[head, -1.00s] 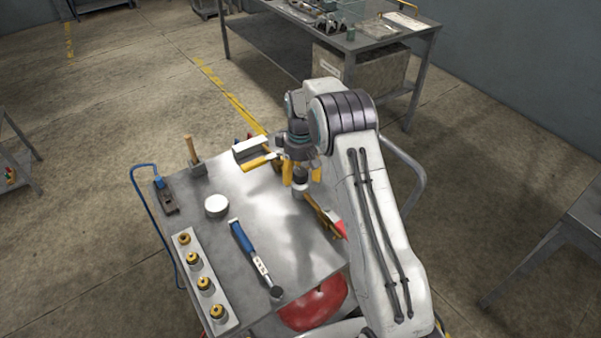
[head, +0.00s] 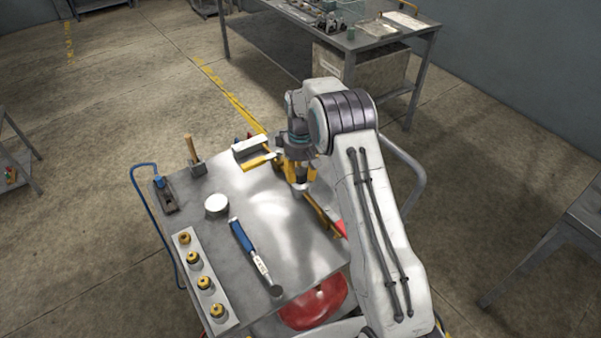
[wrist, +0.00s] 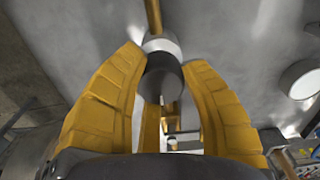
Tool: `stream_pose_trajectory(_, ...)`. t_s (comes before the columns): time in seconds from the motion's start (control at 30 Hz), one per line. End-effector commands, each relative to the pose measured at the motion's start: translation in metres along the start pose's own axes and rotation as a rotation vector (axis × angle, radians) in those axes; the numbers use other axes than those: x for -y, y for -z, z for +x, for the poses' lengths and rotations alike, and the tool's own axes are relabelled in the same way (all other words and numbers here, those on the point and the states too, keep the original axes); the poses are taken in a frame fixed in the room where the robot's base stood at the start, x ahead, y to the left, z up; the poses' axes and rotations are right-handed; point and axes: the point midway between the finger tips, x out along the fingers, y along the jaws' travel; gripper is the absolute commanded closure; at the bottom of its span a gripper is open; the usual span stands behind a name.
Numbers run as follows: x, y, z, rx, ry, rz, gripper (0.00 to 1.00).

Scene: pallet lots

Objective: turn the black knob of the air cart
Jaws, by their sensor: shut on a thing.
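The air cart (head: 285,225) stands in front of me in the head view, with a grey metal top and a red tank (head: 312,305) under its near edge. My gripper (head: 299,180) points down over the right part of the top. In the wrist view the black knob (wrist: 161,78) sits between the yellow fingers of my gripper (wrist: 168,68), on a pale round collar joined to a brass pipe (wrist: 154,16). The fingers are shut on the knob's sides. In the head view the fingers largely hide the knob.
On the cart top lie a blue-handled wrench (head: 246,248), a white round piece (head: 216,204), a strip of several brass fittings (head: 229,323) and a hammer (head: 192,150). The cart's rail (head: 418,180) curves at the right. A workbench (head: 385,38) stands behind.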

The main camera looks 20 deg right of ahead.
Motion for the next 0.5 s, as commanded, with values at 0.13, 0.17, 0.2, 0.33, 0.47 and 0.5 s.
stream_pose_trajectory(0.13,0.0002,-0.0002,0.0012,0.001,0.0,0.01,0.92)
stream_pose_trajectory(0.17,0.0002,-0.0001,0.0015,0.001,0.0,0.021,0.92)
stream_pose_trajectory(0.2,0.0002,-0.0001,0.0019,0.001,0.0,0.044,0.92)
stream_pose_trajectory(0.33,0.0001,0.0001,0.0027,0.0,0.0,0.161,0.92)
stream_pose_trajectory(0.47,0.0002,-0.0001,0.0024,0.001,0.0,0.281,0.92)
stream_pose_trajectory(0.5,0.0002,-0.0002,0.0023,0.001,0.0,0.312,0.92)
